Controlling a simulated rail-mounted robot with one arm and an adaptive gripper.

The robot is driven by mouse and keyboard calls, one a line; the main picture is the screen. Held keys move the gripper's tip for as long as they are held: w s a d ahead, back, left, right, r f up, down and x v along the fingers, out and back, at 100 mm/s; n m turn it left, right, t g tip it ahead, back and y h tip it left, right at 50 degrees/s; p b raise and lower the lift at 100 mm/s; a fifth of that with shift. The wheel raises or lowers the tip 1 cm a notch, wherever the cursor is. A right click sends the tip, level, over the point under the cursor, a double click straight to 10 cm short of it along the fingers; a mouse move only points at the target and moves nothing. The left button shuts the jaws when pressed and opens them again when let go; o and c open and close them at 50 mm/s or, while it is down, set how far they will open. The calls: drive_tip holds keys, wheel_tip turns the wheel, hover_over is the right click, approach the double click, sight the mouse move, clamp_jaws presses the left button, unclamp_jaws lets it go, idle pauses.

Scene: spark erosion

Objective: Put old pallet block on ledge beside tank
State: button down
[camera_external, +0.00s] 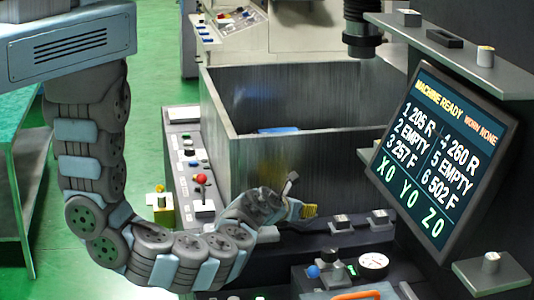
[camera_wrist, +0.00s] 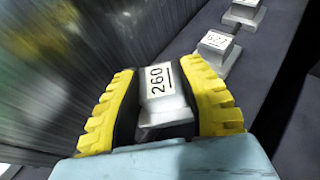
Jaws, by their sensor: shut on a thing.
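My gripper (camera_wrist: 157,74) has yellow ribbed fingers shut on a grey metal pallet block (camera_wrist: 157,112) with a white label reading 260. In the external view my gripper (camera_external: 298,207) is low in front of the tank (camera_external: 310,165), and the held block is hard to make out. The dark ledge (camera_external: 360,230) runs along the tank's near side. Two other labelled blocks stand on it in the wrist view, a nearer one (camera_wrist: 214,50) and a farther one (camera_wrist: 243,14). I cannot tell whether the held block touches the ledge.
The screen (camera_external: 440,155) reads MACHINE READY, WORN NONE, and lists 4 as 260 R, with 2 and 5 EMPTY. A shelf (camera_external: 455,62) holds small items above it. A control panel with a red knob (camera_external: 201,179) flanks the tank. A gauge (camera_external: 373,262) stands in front.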

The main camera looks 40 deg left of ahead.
sight(302, 223)
drive_tip(key=shift+w+f, duration=0.1)
drive_tip(key=shift+f, duration=2.05)
drive_tip(key=shift+f, duration=0.2)
drive_tip(key=c, duration=0.7)
unclamp_jaws()
